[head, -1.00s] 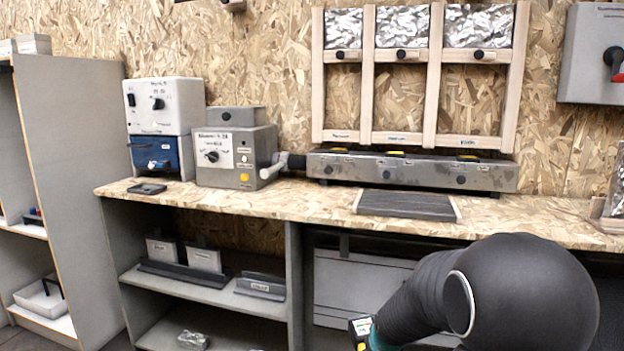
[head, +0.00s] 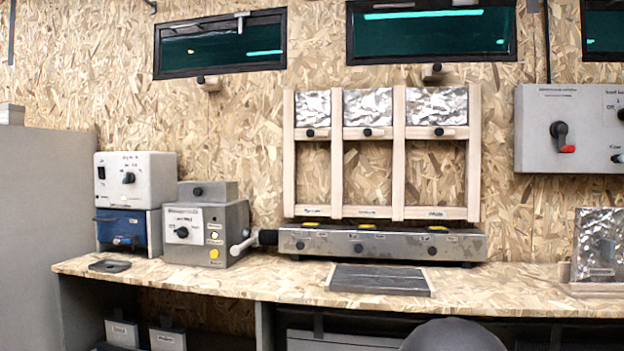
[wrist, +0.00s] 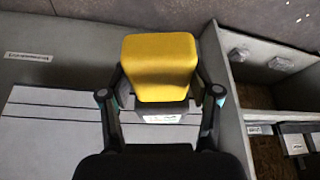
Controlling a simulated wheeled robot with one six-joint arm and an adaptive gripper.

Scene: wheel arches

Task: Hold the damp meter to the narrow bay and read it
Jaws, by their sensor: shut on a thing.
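The yellow-topped damp meter (wrist: 160,55) is in my gripper (wrist: 160,85) in the wrist view. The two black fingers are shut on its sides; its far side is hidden. Below its yellow block is a pale part with a small green mark, too small to read. My gripper is out of the head view. The wooden frame (head: 398,150) on the wall has three open bays with foil above each. The narrow bay (head: 314,170) is the leftmost, with bare board behind it. The meter is not near it in any view.
A grey metal rail (head: 385,245) stands on the counter under the frame. A dark ridged mat (head: 380,280) lies in front. Grey boxes (head: 200,232) stand left, a foil panel (head: 598,245) right. The wrist view shows pale panels (wrist: 60,120) and shelves (wrist: 265,85) close by.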

